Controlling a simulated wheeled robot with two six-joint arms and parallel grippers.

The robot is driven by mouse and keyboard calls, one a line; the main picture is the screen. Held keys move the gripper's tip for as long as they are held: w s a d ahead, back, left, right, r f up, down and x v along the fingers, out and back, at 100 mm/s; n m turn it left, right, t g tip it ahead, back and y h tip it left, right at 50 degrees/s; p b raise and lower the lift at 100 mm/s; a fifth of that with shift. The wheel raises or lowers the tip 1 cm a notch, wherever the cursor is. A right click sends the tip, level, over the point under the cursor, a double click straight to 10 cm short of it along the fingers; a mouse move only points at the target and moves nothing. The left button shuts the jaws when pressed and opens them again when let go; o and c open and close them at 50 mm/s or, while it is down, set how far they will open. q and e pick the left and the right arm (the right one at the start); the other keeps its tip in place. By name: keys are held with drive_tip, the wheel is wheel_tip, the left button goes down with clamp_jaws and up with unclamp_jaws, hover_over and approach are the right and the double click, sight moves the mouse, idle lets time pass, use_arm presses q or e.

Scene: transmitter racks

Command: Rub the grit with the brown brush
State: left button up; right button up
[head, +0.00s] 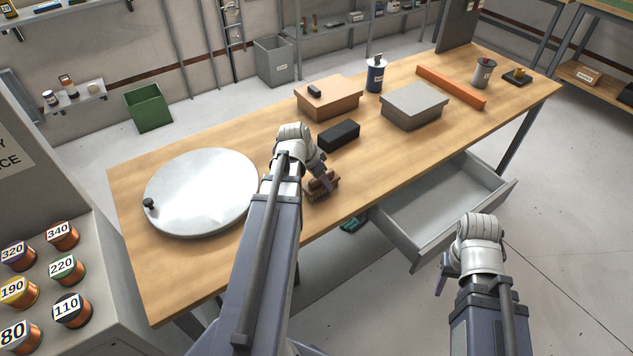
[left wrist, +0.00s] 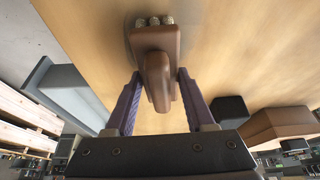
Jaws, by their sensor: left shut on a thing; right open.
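The brown brush (head: 319,187) is on or just above the front edge of the wooden bench, right of the round metal plate. My left gripper (head: 325,181) is shut on its handle. In the left wrist view the brush (left wrist: 157,42) shows with its handle between the purple fingers; a few small greyish-brown lumps (left wrist: 154,21) show at its far end, and I cannot tell whether they are grit or part of the brush. No grit can be made out clearly elsewhere.
The round metal plate (head: 200,190) with a black knob lies left on the bench (head: 400,147). A black block (head: 339,135), a brown box (head: 329,101) and a grey box (head: 413,106) stand behind the brush. A grey drawer (head: 440,215) is open below the bench.

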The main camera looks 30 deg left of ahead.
sight(333, 170)
use_arm(q)
drive_tip(key=shift+w+d+f, duration=0.1)
drive_tip(key=shift+w+d, duration=0.15)
drive_tip(key=shift+w, duration=0.35)
drive_tip(key=shift+w, duration=0.15)
drive_tip(key=shift+w+d, duration=0.35)
drive_tip(key=shift+w, duration=0.45)
drive_tip(key=shift+w+d, duration=0.3)
drive_tip(key=shift+w, duration=0.45)
drive_tip(key=shift+s, duration=0.1)
drive_tip(key=shift+s+d, duration=0.4)
drive_tip(key=shift+d, duration=0.45)
drive_tip(key=shift+s+a, duration=0.35)
drive_tip(key=shift+s, duration=0.45)
drive_tip(key=shift+s+a, duration=0.35)
drive_tip(key=shift+s, duration=0.45)
